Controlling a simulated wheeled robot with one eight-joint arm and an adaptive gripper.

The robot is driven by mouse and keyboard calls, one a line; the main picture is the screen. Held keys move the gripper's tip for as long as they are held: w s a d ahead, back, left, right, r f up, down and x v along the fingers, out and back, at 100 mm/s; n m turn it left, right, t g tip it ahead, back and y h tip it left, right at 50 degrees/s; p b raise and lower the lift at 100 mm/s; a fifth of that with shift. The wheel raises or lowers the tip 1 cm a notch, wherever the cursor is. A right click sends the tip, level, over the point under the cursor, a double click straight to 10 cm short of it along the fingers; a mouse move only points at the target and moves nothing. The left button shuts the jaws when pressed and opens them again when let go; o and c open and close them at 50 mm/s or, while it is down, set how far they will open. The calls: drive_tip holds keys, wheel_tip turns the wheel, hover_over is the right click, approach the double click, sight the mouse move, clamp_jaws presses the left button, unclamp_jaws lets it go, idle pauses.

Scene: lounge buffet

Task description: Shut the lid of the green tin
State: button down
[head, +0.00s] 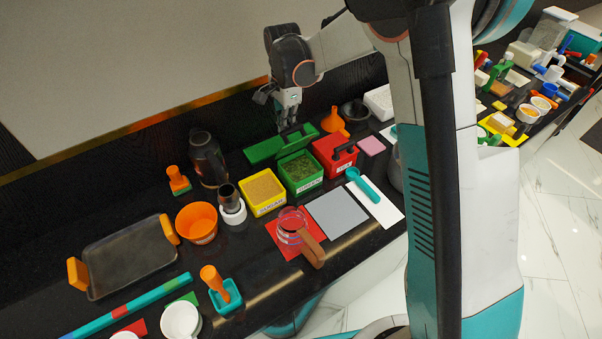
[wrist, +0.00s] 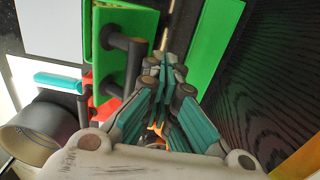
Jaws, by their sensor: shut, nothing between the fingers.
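The green tin (head: 300,178) stands open between the yellow and red tins in the head view, with green herb-like contents showing. Its green lid (head: 297,142) appears raised at the tin's back edge. In the wrist view the lid (wrist: 106,28) is at the left, with a dark bar handle (wrist: 133,62) on it. My gripper (head: 286,122) is above and behind the tin, near the raised lid. In the wrist view my gripper (wrist: 165,67) is shut and empty, just right of the lid and handle. I cannot tell whether it touches the lid.
A flat green piece (head: 263,151) lies behind the tins. The yellow tin (head: 263,190) stands left of the green tin, and the red tin (head: 335,153) stands right. An orange funnel (head: 333,121) is behind the red tin. A grey mat (head: 337,212) lies clear in front.

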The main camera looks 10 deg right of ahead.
sight(293, 132)
drive_tip(key=shift+s+d, duration=0.3)
drive_tip(key=shift+s, duration=0.45)
drive_tip(key=shift+s+d, duration=0.35)
drive_tip(key=shift+s, duration=0.5)
drive_tip(key=shift+f, duration=0.1)
drive_tip(key=shift+s+d+f+b, duration=0.2)
drive_tip(key=shift+s+d+b, duration=0.15)
drive_tip(key=shift+s, duration=0.35)
